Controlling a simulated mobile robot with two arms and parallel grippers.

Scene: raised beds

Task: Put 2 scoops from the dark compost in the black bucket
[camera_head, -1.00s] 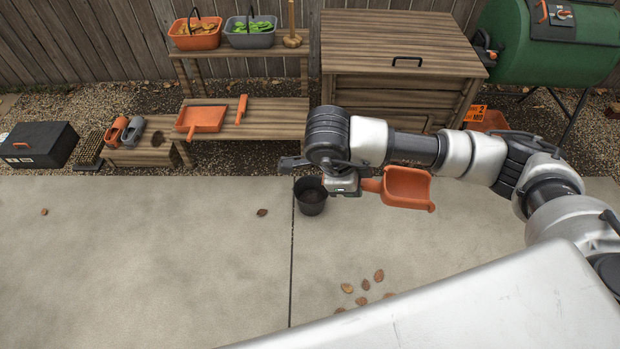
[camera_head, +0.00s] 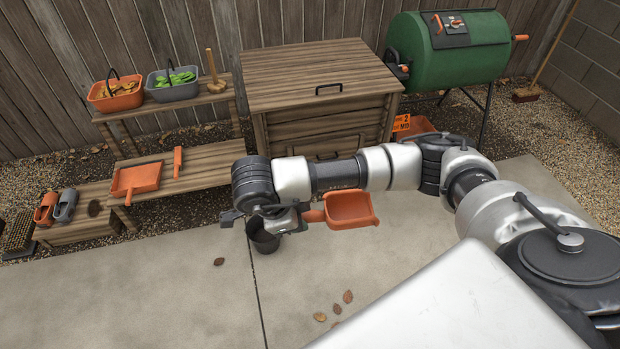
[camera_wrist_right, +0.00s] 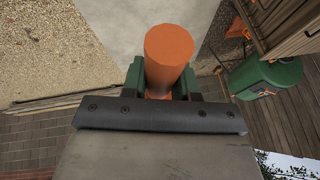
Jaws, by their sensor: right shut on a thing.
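My right gripper (camera_head: 304,216) is shut on the handle of an orange scoop (camera_head: 350,208). The scoop is held above the paving, its open pan to the right of the gripper. The orange handle (camera_wrist_right: 168,58) shows between the green finger pads in the right wrist view. I see no dark compost. My left gripper is not in view.
A closed wooden box (camera_head: 318,75) stands by the fence, with a green drum (camera_head: 450,50) to its right. A wooden bench (camera_head: 205,165) holds an orange dustpan (camera_head: 136,180). Two baskets stand on the shelf above. Paving in front is mostly clear, with several leaves.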

